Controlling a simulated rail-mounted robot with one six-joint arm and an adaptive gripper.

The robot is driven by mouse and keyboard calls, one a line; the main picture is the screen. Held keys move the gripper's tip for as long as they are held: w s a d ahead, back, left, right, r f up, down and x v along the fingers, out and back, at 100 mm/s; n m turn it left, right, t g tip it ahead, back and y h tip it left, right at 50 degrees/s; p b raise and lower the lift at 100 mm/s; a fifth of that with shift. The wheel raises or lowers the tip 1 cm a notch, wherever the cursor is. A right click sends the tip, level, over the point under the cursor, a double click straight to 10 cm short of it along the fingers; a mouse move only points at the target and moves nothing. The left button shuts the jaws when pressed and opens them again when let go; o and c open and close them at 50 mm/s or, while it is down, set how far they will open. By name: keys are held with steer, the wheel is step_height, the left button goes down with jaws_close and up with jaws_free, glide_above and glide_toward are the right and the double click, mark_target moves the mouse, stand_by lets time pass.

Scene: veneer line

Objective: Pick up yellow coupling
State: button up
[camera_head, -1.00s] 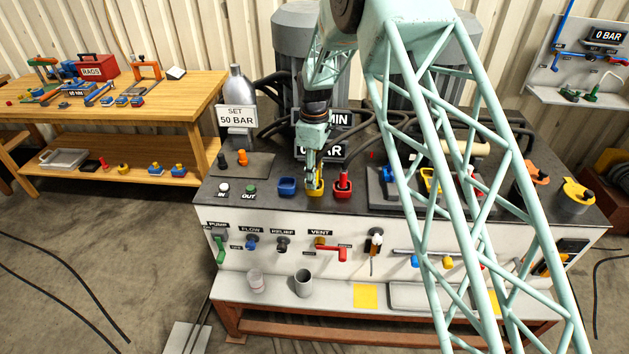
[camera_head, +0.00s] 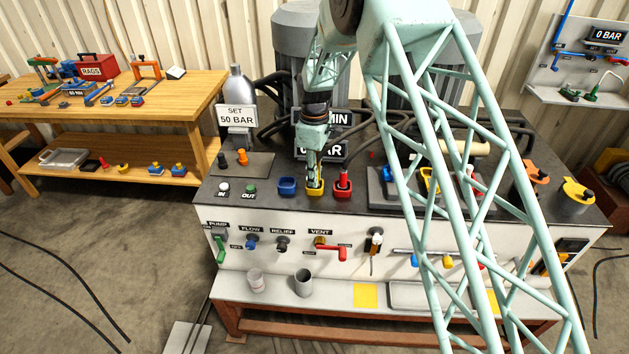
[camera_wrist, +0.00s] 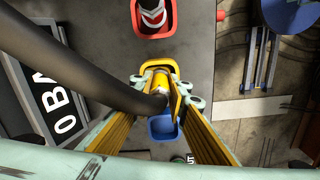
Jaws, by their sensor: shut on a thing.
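The yellow coupling (camera_wrist: 160,82) is between the fingertips of my gripper (camera_wrist: 168,92) in the wrist view, partly hidden by a dark hose. It also shows small in the head view (camera_head: 314,182), at the yellow tray (camera_head: 315,193). My gripper (camera_head: 313,172) points down over that tray and is shut on the coupling. The yellow tray's rim (camera_wrist: 158,64) shows around the coupling's far side in the wrist view. I cannot tell whether the coupling still touches the tray floor.
A blue tray (camera_head: 287,187) and a red tray (camera_head: 342,192) holding a red coupling stand close on either side. Dark hoses (camera_head: 275,120) and a "BAR" sign (camera_head: 330,152) are behind. The black bench top in front of the trays is narrow.

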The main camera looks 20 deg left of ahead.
steer(key=shift+r, duration=0.15)
steer(key=shift+r, duration=1.6)
steer(key=s+d, duration=0.2)
steer(key=s, duration=0.2)
steer(key=s+d+r+b, duration=0.1)
steer(key=s+d, duration=0.2)
steer(key=s, duration=0.2)
steer(key=s+d, duration=0.2)
steer(key=s, duration=0.3)
steer(key=shift+d+r+b, duration=0.25)
steer(key=shift+d+b, duration=0.1)
steer(key=shift+d, duration=0.05)
